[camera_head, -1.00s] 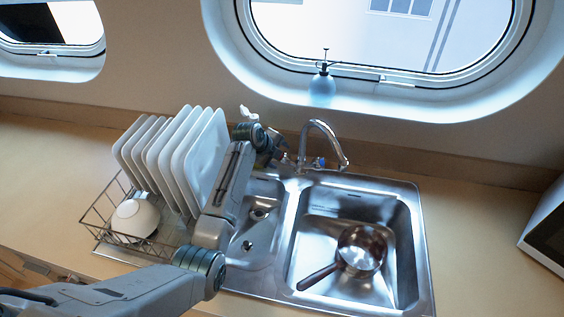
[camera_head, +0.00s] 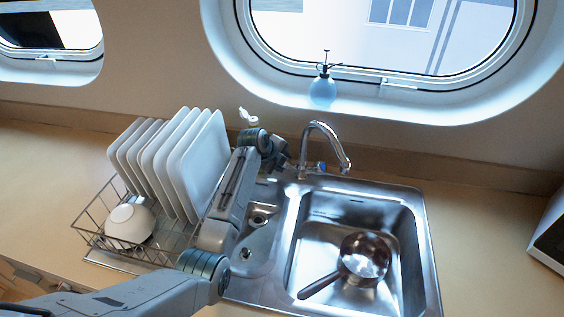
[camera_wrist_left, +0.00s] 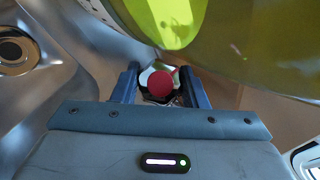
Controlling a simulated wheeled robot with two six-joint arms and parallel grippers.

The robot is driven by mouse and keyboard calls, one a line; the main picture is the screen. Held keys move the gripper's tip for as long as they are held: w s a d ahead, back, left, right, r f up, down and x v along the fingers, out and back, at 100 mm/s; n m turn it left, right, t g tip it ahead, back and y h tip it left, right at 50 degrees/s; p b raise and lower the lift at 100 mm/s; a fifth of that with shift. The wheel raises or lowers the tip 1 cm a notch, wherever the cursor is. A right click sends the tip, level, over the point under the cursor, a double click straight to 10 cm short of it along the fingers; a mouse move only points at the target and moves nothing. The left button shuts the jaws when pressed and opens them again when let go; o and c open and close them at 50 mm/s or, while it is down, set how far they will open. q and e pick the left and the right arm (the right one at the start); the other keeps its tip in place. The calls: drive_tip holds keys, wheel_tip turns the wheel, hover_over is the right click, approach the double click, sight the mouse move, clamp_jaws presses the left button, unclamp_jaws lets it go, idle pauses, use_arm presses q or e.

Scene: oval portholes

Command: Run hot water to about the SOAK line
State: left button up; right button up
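The chrome faucet (camera_head: 318,128) stands at the back of the steel sink (camera_head: 424,240), with a blue-marked knob (camera_head: 322,166) at its right. A saucepan (camera_head: 364,254) with a dark handle lies in the right basin, below and in front of the spout. No water stream shows, and I cannot make out a SOAK line. My left gripper (camera_head: 284,160) is at the faucet's left side, partly hidden by its wrist. In the left wrist view, the red-capped knob (camera_wrist_left: 163,83) sits between its parted fingers (camera_wrist_left: 160,84); contact is unclear. My right gripper is out of view.
A wire rack (camera_head: 98,212) with white plates (camera_head: 190,160) and a bowl (camera_head: 130,224) stands left of the sink. A white-capped bottle (camera_head: 247,117) is behind my left wrist; a yellow-green surface (camera_wrist_left: 240,40) crowds the wrist view. A blue spray bottle (camera_head: 322,92) sits on the sill.

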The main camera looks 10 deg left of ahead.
use_arm(q)
drive_tip(key=shift+p, duration=0.3)
drive_tip(key=n+g+p, duration=0.1)
drive_tip(key=n+p, duration=0.1)
drive_tip(key=n, duration=0.1)
drive_tip(key=shift+r+g+y, duration=0.1)
drive_tip(key=shift+g+y, duration=0.2)
drive_tip(key=shift+g, duration=0.1)
drive_tip(key=n+g, duration=0.1)
drive_tip(key=n, duration=0.1)
drive_tip(key=shift+n+g, duration=0.3)
drive_tip(key=shift+n, duration=0.1)
drive_tip(key=shift+n+g, duration=0.4)
drive_tip(key=shift+n, duration=0.2)
drive_tip(key=shift+f, duration=0.2)
